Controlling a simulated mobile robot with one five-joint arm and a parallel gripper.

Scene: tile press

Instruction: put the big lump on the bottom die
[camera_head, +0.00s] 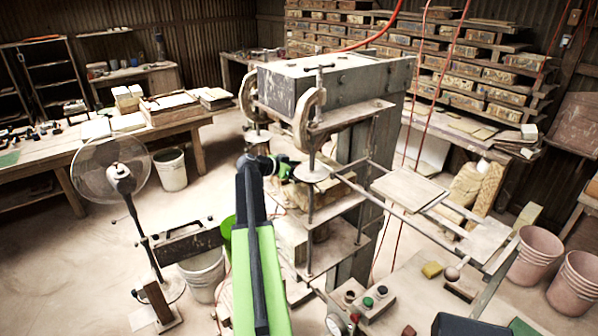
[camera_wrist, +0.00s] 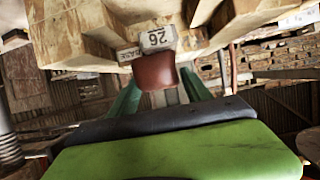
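A reddish-brown lump (camera_wrist: 155,72), which looks like the big lump, shows between the green fingers of my gripper (camera_wrist: 160,88) in the wrist view. The fingers appear closed on its sides. The lump is right by a pale block marked "26" (camera_wrist: 156,38); I cannot tell whether they touch. In the head view my gripper (camera_head: 284,167) is at the left side of the press opening, and the lump is hidden there. A wooden block (camera_head: 335,190) sits on the press's lower part. I cannot make out the bottom die for certain.
The press frame (camera_head: 370,110) has upright rods (camera_head: 311,215) close to my gripper. A smaller pale lump (camera_head: 452,274) is on the front-right table, near a yellow sponge (camera_head: 432,269). A fan (camera_head: 112,170) and a bucket (camera_head: 203,272) stand at left.

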